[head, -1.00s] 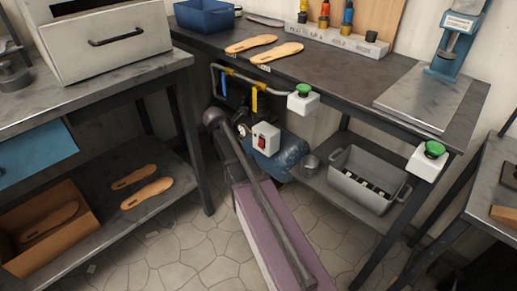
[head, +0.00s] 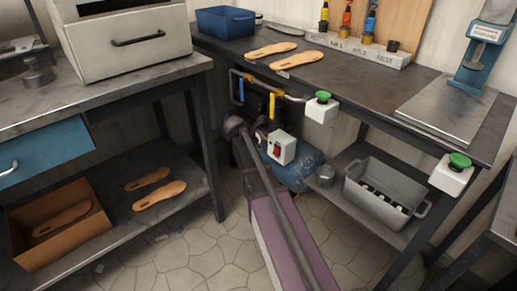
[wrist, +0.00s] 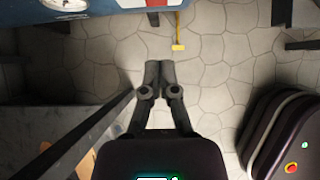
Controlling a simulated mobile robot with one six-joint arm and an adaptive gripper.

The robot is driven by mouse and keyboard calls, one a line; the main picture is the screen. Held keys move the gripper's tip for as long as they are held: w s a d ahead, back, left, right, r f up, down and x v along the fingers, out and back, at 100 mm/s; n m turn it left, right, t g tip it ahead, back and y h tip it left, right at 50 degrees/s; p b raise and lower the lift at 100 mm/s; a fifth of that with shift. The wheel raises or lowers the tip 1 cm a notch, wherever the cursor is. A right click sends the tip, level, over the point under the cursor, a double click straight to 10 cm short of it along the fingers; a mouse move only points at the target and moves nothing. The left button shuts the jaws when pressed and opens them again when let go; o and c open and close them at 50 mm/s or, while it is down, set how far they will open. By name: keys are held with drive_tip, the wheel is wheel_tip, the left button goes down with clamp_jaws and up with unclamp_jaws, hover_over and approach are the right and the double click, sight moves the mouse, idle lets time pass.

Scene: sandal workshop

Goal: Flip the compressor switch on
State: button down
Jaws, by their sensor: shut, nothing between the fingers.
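In the wrist view the blue tank (wrist: 120,4) shows along the top edge, with a round gauge (wrist: 65,4) at the upper left. My gripper (wrist: 159,66) is shut and empty, its fingers over the floor and apart from the tank. In the head view my arm ends left of the switch box, and the fingers cannot be made out.
Two green buttons (head: 323,97) (head: 459,161) sit on white boxes at the bench front edge. Yellow (head: 272,106) and blue handles are on the pipework. A grey crate (head: 420,211) and a small metal cup (head: 325,176) share the lower shelf. A left bench (head: 150,75) stands close by.

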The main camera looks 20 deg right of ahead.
sight(276, 155)
drive_tip(key=d+r+b+x, duration=0.1)
drive_tip(key=b+x, duration=0.6)
drive_tip(key=x, duration=0.4)
drive_tip(key=shift+w+d, duration=0.3)
drive_tip(key=shift+w, duration=0.05)
drive_tip(key=shift+r, duration=0.15)
